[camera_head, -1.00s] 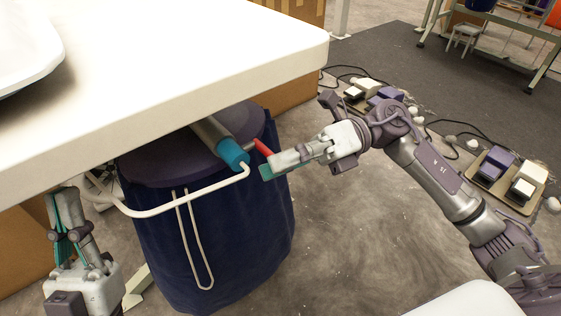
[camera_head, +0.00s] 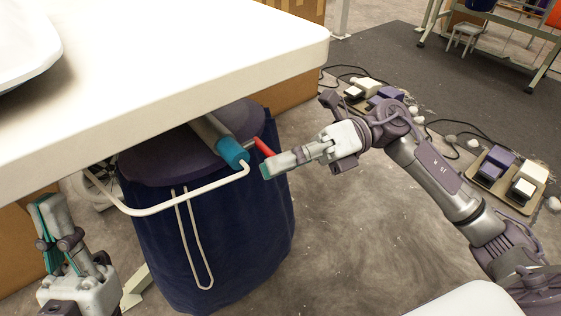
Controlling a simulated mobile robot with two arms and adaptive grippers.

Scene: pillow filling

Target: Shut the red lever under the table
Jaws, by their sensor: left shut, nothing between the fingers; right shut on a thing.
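The red lever (camera_head: 263,146) sticks out below the table edge, beside a grey pipe (camera_head: 212,131) with a teal end collar (camera_head: 231,152). My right gripper (camera_head: 270,168) reaches in from the right and is shut on the lever; its fingers hide the lever's outer end. My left gripper (camera_head: 45,205) is at the lower left, in front of the table, pointing up. It is shut and empty, well away from the lever.
The white table (camera_head: 210,75) covers the upper left. A dark blue bag (camera_head: 240,225) with a white cord stands under the pipe, and a white bent tube (camera_head: 165,210) runs in front of it. Pedals (camera_head: 495,165) and cables lie on the floor at right.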

